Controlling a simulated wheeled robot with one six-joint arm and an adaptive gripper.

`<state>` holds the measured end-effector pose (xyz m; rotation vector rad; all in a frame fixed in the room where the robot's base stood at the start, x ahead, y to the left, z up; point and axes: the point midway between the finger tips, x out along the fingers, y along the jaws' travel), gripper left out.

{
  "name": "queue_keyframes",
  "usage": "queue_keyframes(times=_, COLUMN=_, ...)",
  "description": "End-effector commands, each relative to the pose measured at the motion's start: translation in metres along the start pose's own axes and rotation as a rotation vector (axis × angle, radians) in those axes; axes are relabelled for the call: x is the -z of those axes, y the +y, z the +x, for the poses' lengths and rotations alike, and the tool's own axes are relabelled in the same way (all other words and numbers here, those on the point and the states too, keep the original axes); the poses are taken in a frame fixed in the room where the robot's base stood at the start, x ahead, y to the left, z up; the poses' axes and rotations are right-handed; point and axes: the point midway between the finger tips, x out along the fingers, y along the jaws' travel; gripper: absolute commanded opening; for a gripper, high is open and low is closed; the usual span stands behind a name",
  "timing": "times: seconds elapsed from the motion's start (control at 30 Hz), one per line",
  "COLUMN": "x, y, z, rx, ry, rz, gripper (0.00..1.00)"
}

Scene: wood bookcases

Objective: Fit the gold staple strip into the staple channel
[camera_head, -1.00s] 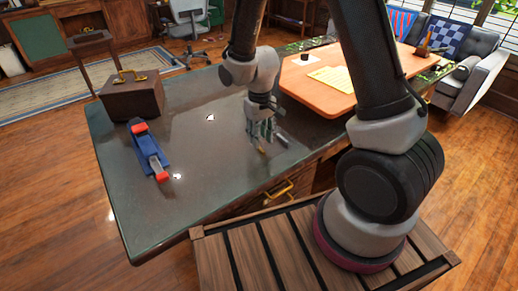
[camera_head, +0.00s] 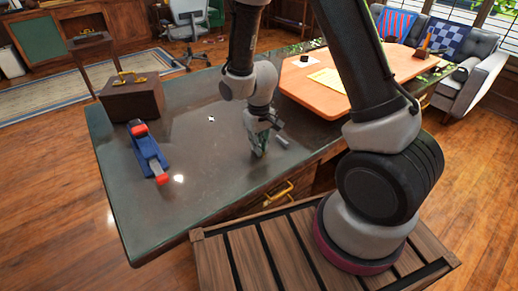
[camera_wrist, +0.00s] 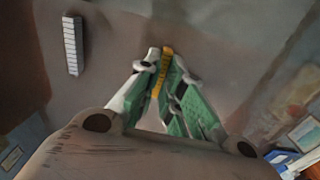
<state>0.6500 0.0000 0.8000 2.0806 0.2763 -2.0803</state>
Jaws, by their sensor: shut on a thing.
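The gold staple strip (camera_wrist: 163,70) is pinched between the green-padded fingertips of my gripper (camera_wrist: 158,72) in the wrist view, with one end sticking out past the tips. In the head view my gripper (camera_head: 258,154) is down at the dark desk top and hides the strip. The blue stapler with red ends (camera_head: 148,152) lies on the desk to the left, well apart from my gripper. A silver channel inside it is only partly visible.
A silver ridged strip (camera_wrist: 73,45) lies near my gripper; it also shows in the head view (camera_head: 282,141). A brown box (camera_head: 133,98) stands at the desk's far left corner. An orange board (camera_head: 345,80) lies at the right. The desk between gripper and stapler is clear.

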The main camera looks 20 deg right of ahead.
Motion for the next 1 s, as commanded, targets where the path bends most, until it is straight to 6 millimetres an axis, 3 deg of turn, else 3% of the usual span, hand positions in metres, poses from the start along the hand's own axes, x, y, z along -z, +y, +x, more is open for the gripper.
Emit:
queue_keyframes(times=0.23, x=0.001, y=0.0, z=-0.018, rx=0.0, ry=0.004, rz=0.0, gripper=0.0)
queue_keyframes(times=0.57, x=0.001, y=0.0, z=-0.083, rx=0.0, ry=0.005, rz=0.001, gripper=0.0)
queue_keyframes(times=0.7, x=0.016, y=-0.001, z=-0.1, rx=0.0, ry=0.004, rz=0.012, gripper=0.0)
queue_keyframes(times=0.83, x=0.045, y=0.013, z=-0.095, rx=0.0, ry=-0.003, rz=0.066, gripper=0.0)
queue_keyframes(times=1.0, x=0.069, y=0.06, z=-0.064, rx=0.0, ry=-0.005, rz=0.178, gripper=0.0)
